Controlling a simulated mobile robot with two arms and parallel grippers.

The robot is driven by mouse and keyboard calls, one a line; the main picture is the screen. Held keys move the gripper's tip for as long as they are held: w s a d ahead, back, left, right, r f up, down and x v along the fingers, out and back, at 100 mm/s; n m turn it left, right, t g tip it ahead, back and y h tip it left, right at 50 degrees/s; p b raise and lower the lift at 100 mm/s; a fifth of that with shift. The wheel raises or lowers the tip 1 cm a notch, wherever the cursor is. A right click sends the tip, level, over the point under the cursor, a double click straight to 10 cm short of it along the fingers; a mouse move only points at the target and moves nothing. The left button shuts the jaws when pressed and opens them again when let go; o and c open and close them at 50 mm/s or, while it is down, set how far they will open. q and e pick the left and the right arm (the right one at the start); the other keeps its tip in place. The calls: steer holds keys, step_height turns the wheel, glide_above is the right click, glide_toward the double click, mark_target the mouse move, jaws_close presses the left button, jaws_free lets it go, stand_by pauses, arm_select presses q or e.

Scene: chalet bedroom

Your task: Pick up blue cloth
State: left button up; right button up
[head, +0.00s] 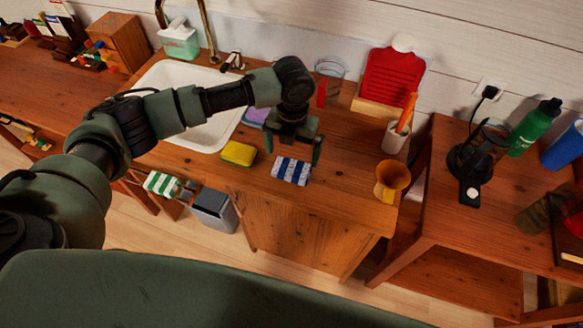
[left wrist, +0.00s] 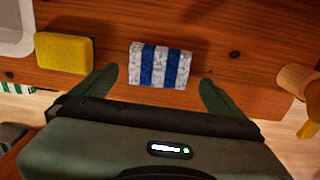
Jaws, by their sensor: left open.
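The blue cloth (head: 291,170) is a folded cloth with blue and white stripes. It lies on the wooden counter near the front edge. In the left wrist view the cloth (left wrist: 160,65) sits ahead of and between the two fingers. My left gripper (head: 295,150) is open and empty above the counter, just behind the cloth in the head view. In the left wrist view its fingers (left wrist: 158,88) are spread wider than the cloth, with a gap on each side. My right gripper is not in view.
A yellow sponge (head: 239,153) lies left of the cloth, with a purple one (head: 256,116) behind. The white sink (head: 187,85) is further left. An orange cup (head: 391,178) and a white holder (head: 394,138) stand to the right. A green-striped towel (head: 162,184) hangs below the counter.

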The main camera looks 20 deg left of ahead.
mark_target(291, 167)
arm_select(q)
steer(key=f+p, duration=0.1)
steer(key=f, duration=0.1)
steer(key=f+p, duration=0.1)
steer(key=f, duration=0.1)
steer(key=shift+s+f, duration=0.2)
steer(key=shift+f, duration=0.65)
steer(key=c, duration=1)
steer(key=shift+r, duration=0.15)
step_height(291, 167, up, 20)
steer(key=b, duration=0.3)
steer(key=shift+b, duration=0.4)
